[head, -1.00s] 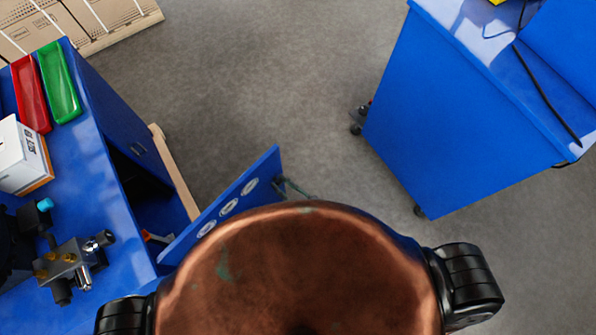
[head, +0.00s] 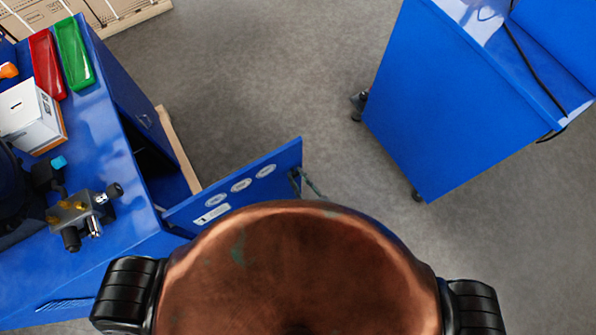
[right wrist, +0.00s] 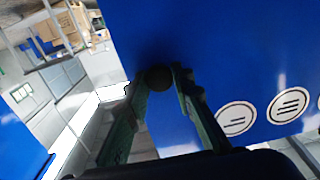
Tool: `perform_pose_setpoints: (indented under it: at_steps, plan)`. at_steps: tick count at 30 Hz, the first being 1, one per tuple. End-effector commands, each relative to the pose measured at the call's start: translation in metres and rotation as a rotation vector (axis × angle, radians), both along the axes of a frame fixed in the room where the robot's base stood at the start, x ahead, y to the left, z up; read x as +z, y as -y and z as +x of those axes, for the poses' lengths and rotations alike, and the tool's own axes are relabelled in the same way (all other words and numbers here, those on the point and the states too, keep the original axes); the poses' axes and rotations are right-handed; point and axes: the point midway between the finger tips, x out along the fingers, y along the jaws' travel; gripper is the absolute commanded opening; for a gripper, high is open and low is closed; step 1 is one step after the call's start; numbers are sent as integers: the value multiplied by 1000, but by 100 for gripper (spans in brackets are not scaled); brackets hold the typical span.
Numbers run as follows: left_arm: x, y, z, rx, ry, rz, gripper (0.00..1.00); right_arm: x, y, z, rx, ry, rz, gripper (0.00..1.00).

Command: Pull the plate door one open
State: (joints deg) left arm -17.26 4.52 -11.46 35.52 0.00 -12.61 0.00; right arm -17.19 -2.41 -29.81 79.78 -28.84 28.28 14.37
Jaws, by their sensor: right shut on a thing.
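The blue plate door (head: 232,196) stands swung out from the blue workbench cabinet, with a "1" label and several white round labels on its face. Its inner end is at the cabinet; its free end points right. My right gripper (head: 307,183) is at the free end, partly hidden by my copper-coloured body. In the right wrist view, its two green fingers (right wrist: 160,88) are closed around a dark round knob (right wrist: 158,77) on the blue door panel (right wrist: 215,50). My left gripper does not show.
The blue workbench (head: 95,265) at left bears red (head: 45,65) and green (head: 73,52) trays, a white box (head: 30,115) and a metal tool (head: 82,212). A blue wheeled cabinet (head: 450,110) stands at right. Grey floor (head: 260,70) between them is clear. Cartons (head: 75,8) stand at back left.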

Motion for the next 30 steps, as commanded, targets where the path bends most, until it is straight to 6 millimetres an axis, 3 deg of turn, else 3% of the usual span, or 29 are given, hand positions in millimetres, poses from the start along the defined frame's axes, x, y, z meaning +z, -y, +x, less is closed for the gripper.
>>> perform_pose_setpoints:
  at_steps: [2,3,10,21,30]
  plan:
    - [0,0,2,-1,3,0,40,2,-4,-2,6,3,4,0]
    - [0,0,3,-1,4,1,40,2,-3,-2,5,3,4,23]
    - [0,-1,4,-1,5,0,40,1,-1,-1,1,2,2,39]
    - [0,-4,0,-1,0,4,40,0,3,-5,0,0,0,40]
    - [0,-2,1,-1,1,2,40,-1,36,-50,1,-2,-3,40]
